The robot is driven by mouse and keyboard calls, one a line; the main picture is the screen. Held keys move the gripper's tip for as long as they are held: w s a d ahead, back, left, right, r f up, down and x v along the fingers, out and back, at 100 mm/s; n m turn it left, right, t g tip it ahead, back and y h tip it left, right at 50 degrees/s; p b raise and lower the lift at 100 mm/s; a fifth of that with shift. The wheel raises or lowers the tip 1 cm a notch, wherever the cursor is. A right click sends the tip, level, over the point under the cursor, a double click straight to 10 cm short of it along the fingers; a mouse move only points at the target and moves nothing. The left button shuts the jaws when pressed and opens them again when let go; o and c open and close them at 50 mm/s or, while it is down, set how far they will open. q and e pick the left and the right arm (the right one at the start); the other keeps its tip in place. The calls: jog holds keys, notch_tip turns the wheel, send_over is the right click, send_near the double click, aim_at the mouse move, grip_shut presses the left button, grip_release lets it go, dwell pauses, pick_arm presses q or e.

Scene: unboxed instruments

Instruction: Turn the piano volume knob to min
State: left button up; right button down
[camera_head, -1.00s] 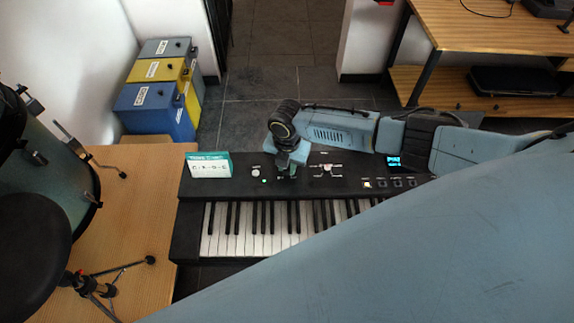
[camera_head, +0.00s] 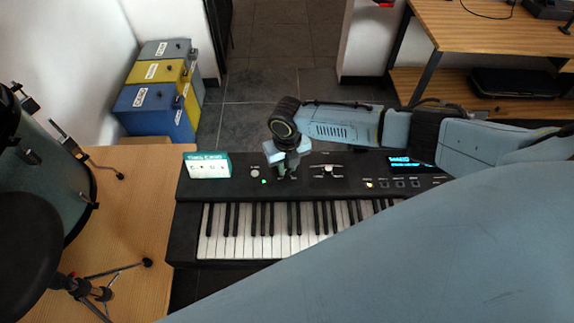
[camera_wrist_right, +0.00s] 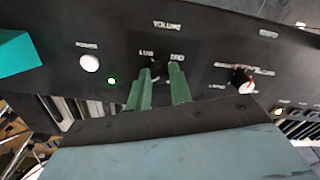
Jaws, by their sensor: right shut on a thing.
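The black piano (camera_head: 215,187) stands in front of me, with its control panel along the far side. My right gripper (camera_head: 287,172) reaches down onto that panel. In the right wrist view its two green fingers (camera_wrist_right: 160,76) are on either side of the dark volume knob (camera_wrist_right: 157,70), below the printed word VOLUME. The gripper is shut on the knob, which is mostly hidden between the fingertips. I cannot read where the knob points. My left gripper is not in view.
A round white power button (camera_wrist_right: 90,63) and a lit green light (camera_wrist_right: 112,81) are left of the fingers. Another knob (camera_wrist_right: 243,80) is on the right. A teal-and-white card (camera_head: 208,166) stands at the panel's left end. A drum kit (camera_head: 50,170) is on the far left.

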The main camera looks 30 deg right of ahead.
aim_at(287, 169)
dwell(0.3)
jog(key=c, duration=1.3)
grip_release()
jog(key=shift+o, duration=0.2)
notch_tip(287, 169, up, 14)
jog(key=shift+f, duration=0.25)
